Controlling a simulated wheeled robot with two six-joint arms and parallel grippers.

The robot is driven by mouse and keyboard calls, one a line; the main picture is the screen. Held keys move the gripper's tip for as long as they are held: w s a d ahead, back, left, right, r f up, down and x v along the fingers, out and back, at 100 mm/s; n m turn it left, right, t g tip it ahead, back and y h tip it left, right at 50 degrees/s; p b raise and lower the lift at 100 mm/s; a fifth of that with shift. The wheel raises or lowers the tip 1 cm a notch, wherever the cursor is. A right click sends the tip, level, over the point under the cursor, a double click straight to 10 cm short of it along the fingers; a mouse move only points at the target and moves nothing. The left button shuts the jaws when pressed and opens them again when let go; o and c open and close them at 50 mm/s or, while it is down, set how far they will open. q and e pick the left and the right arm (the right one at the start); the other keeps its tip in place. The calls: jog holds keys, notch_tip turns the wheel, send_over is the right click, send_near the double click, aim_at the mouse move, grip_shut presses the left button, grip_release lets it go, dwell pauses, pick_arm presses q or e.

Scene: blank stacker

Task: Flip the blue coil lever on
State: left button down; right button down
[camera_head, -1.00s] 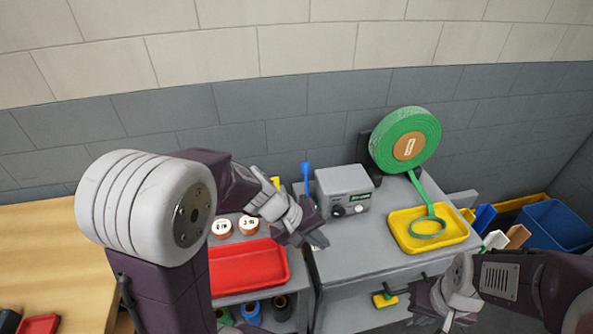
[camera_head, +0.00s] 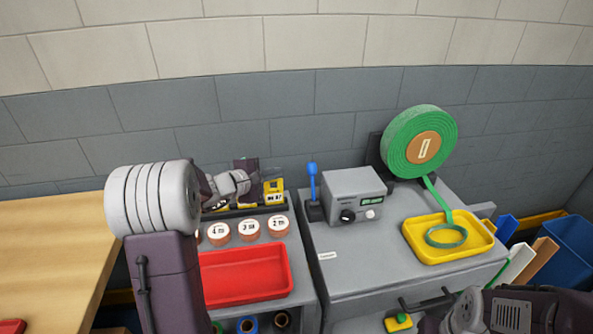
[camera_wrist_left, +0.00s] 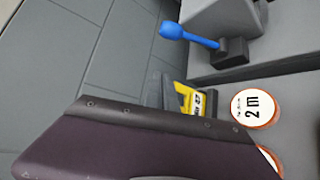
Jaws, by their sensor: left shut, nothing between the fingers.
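The blue lever (camera_head: 312,178) stands upright on a dark base at the left rear of the grey bench, left of the grey control box (camera_head: 354,192). In the left wrist view the lever (camera_wrist_left: 188,36) shows near the top, with its rounded blue knob apart from my gripper. My left gripper (camera_head: 247,172) is shut and empty, left of the lever and behind the numbered round buttons. A dark finger fills the lower left of the wrist view. My right gripper (camera_head: 438,318) is partly cut off at the bottom edge, and its fingers are unclear.
A yellow labelled device (camera_head: 274,190) stands between my left gripper and the lever. A red tray (camera_head: 245,276) lies in front of the buttons (camera_head: 248,230). A green coil (camera_head: 418,142) feeds a strip into a yellow tray (camera_head: 470,254). The grey bench top before the control box is clear.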

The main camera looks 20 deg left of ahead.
aim_at(313, 183)
pick_arm(q)
jog(key=w+d+f+p, duration=0.1)
jog(key=w+d, duration=0.5)
jog(key=w, duration=0.1)
jog(key=shift+f, duration=0.4)
